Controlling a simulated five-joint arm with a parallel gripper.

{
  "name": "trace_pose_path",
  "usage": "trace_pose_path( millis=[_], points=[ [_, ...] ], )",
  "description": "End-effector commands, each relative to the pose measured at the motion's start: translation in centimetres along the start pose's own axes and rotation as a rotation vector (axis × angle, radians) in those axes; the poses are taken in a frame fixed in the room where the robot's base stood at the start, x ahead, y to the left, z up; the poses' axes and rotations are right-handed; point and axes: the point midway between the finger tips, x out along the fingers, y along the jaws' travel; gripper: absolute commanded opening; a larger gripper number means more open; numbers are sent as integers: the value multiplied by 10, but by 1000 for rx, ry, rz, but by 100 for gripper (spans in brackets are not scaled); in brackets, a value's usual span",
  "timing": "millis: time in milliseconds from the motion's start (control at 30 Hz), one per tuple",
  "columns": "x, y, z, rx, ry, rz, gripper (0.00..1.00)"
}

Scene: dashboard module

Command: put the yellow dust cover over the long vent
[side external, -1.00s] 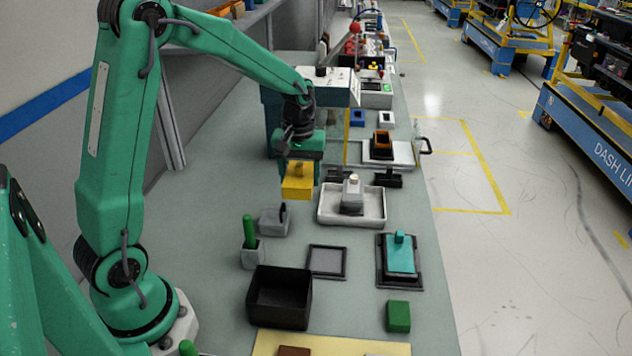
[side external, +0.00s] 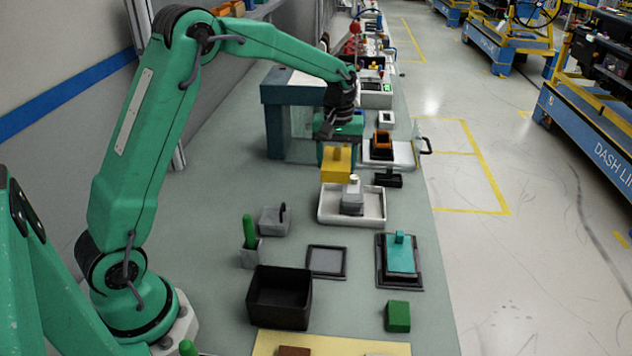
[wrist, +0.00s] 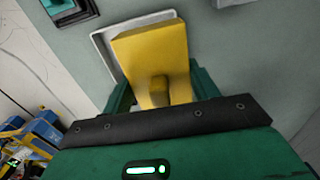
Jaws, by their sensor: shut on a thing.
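The yellow dust cover (side external: 336,166) is a box-like piece with a small raised grip on top. My gripper (side external: 339,148) is shut on that grip and holds the cover above the bench, by the far left edge of the white tray. In the wrist view the cover (wrist: 150,50) sits between my gripper's fingers (wrist: 160,90) and hides most of the tray below. I cannot pick out the long vent for certain. A low black piece (side external: 388,180) stands right of the tray's far end.
The white tray (side external: 324,216) holds a grey block with a pale top (side external: 352,195). A black fixture with a teal cover (side external: 400,256), a black open bin (side external: 280,296), a flat black frame (side external: 327,261) and a green block (side external: 398,316) stand nearer.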

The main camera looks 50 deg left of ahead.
Motion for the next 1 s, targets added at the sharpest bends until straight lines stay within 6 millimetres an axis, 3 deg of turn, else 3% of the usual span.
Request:
trace_pose_path(
  millis=[100, 333, 1000],
  points=[
    [-3, 19, -7, 1, 1, 0, 37],
    [-7, 40, -14, 0, 1, 1, 37],
    [-6, 44, -15, 0, 1, 1, 37]
  ],
)
